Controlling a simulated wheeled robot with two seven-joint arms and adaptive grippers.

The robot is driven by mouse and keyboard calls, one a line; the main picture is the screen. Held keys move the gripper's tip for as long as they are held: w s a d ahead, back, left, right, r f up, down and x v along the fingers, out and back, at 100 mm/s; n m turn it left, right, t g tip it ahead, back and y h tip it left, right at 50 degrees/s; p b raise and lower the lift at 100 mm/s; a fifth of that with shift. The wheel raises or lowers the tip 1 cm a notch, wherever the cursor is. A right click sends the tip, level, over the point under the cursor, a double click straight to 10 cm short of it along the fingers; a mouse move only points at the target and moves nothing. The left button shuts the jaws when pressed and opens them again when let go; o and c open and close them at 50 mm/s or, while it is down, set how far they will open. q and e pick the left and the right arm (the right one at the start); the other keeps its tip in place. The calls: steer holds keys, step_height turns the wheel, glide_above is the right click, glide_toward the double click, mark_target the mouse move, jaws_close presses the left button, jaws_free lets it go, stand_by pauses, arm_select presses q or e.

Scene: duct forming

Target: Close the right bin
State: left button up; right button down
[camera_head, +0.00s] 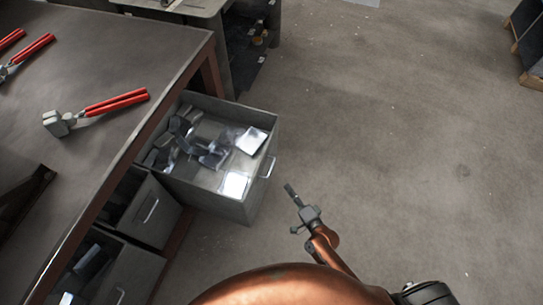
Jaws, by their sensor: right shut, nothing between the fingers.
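The right bin (238,208) is a grey metal drawer, pulled far out from under the workbench. It holds several dark and shiny metal pieces. Its handle (267,168) is on the front face, toward the right of the picture. My right gripper (290,190) is shut and empty. It shows just to the right of the bin's front, a little below the handle in the picture, and appears apart from it. My left gripper is not in view.
The workbench (150,45) carries red-handled pliers-like tools (115,103). A middle bin (155,222) sits further in under it, and a near bin (125,285) is partly out. Another bench (190,6) stands behind. The floor (400,130) to the right is clear.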

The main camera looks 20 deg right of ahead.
steer(key=w+d+r+m+t+h, duration=0.1)
steer(key=w+r+m+t, duration=0.15)
steer(key=w+r, duration=0.2)
steer(key=b, duration=0.2)
glide_toward(266, 148)
steer(key=w+d, duration=0.2)
steer(key=w, duration=0.1)
steer(key=shift+w+a+m+g+b, duration=0.25)
steer(key=shift+w+a+m+b, duration=0.1)
steer(key=shift+w+a, duration=0.75)
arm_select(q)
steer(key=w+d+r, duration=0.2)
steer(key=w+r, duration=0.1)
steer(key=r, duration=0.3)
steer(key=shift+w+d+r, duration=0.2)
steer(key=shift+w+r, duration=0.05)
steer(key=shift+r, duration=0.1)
arm_select(e)
steer(key=shift+w+a, duration=0.3)
